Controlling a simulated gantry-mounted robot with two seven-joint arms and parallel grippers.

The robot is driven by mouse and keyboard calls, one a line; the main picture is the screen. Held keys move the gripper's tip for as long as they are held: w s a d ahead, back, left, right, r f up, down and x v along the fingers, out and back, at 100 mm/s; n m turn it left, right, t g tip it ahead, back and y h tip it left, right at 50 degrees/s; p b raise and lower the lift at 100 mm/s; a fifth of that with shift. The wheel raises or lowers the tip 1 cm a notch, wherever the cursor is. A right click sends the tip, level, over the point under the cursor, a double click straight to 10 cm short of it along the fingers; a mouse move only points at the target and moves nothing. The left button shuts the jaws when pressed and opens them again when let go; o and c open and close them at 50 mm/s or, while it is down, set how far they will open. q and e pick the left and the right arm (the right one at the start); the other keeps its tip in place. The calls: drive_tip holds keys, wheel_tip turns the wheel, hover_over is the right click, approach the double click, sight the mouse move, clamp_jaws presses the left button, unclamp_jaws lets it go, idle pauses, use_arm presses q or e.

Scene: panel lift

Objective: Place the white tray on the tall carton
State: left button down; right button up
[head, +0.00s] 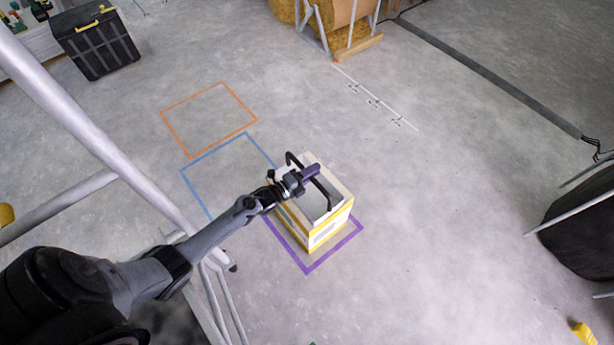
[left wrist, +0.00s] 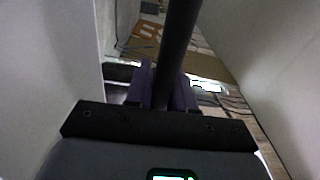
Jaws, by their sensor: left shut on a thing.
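The white tray (head: 338,192) has pale walls and a grey inside, with a dark bar handle (head: 327,192) arching across it. It is at the top of the tall carton (head: 326,231), a white box with yellow bands standing in the purple floor outline. I cannot tell whether the tray rests on the carton or hangs just above it. My left gripper (head: 311,173), with purple fingers, is shut on the handle. In the left wrist view the dark bar (left wrist: 176,55) runs between the purple fingers, with pale walls on both sides. My right gripper is not in view.
Empty orange (head: 208,118) and blue (head: 215,165) outlines lie on the floor beyond and left of the carton. A black bin (head: 97,42) stands at the far left. A dark bag-like object (head: 585,235) is at the right. The floor right of the carton is clear.

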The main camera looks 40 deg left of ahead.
use_arm(q)
drive_tip(key=shift+w+a+f+b, duration=0.3)
drive_tip(key=shift+a+f+b, duration=0.45)
drive_tip(key=shift+f, duration=0.35)
drive_tip(key=shift+w+a+f+b, duration=0.25)
drive_tip(key=shift+a+f+b, duration=0.35)
drive_tip(key=shift+f+b, duration=0.4)
drive_tip(key=shift+w+a+f+b, duration=0.3)
drive_tip(key=shift+a+f+b, duration=0.4)
drive_tip(key=shift+f, duration=0.6)
drive_tip(key=shift+f, duration=0.15)
drive_tip(key=c, duration=1)
unclamp_jaws()
drive_tip(key=shift+o, duration=0.2)
